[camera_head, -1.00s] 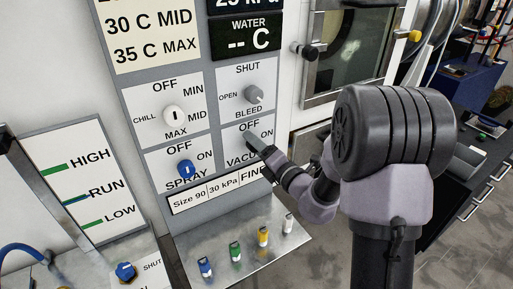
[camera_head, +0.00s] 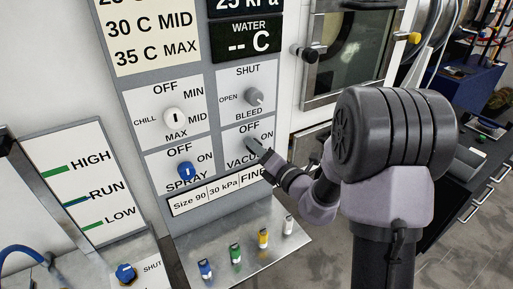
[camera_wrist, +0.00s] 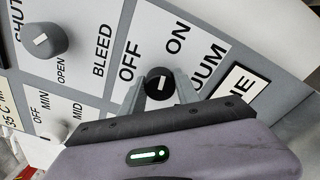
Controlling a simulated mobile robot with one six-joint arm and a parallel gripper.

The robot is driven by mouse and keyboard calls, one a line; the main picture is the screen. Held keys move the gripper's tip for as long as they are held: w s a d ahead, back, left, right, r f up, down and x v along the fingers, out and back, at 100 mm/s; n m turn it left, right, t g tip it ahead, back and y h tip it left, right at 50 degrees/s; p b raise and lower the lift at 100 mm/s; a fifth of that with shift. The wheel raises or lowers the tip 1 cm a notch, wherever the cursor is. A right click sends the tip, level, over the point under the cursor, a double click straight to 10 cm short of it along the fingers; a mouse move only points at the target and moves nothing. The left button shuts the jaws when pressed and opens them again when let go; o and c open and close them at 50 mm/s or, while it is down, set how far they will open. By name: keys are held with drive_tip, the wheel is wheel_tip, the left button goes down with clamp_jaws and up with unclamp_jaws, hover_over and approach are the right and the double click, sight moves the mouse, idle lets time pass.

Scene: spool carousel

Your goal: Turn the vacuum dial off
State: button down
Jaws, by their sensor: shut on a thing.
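The vacuum dial (camera_wrist: 159,83) is a dark round knob with a short white mark, on a white plate labelled OFF, ON and VACUUM. In the wrist view, OFF is to its upper left and ON to its upper right. I cannot tell surely which label the mark points at. My gripper (camera_wrist: 160,90) is shut on the dial, with one finger on each side. In the head view my gripper (camera_head: 256,147) reaches the vacuum plate (camera_head: 232,143) from the right and hides most of the dial.
The grey bleed dial (camera_head: 254,96) is just above, the white chill dial (camera_head: 175,118) upper left, and the blue spray dial (camera_head: 187,171) left. A metal ledge (camera_head: 222,262) with several coloured switches lies below. A door handle (camera_head: 306,52) sticks out at upper right.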

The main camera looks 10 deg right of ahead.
drive_tip(key=n, duration=0.4)
drive_tip(key=n+b, duration=0.1)
drive_tip(key=n, duration=0.3)
drive_tip(key=shift+h, duration=0.3)
drive_tip(key=n+b, duration=0.2)
drive_tip(key=n, duration=0.1)
drive_tip(key=shift+n+h+b, duration=0.3)
drive_tip(key=shift+n+b, duration=1.35)
drive_tip(key=shift+n, duration=0.35)
drive_tip(key=shift+r+n, duration=0.1)
drive_tip(key=shift+n, duration=0.2)
drive_tip(key=c, duration=0.9)
unclamp_jaws()
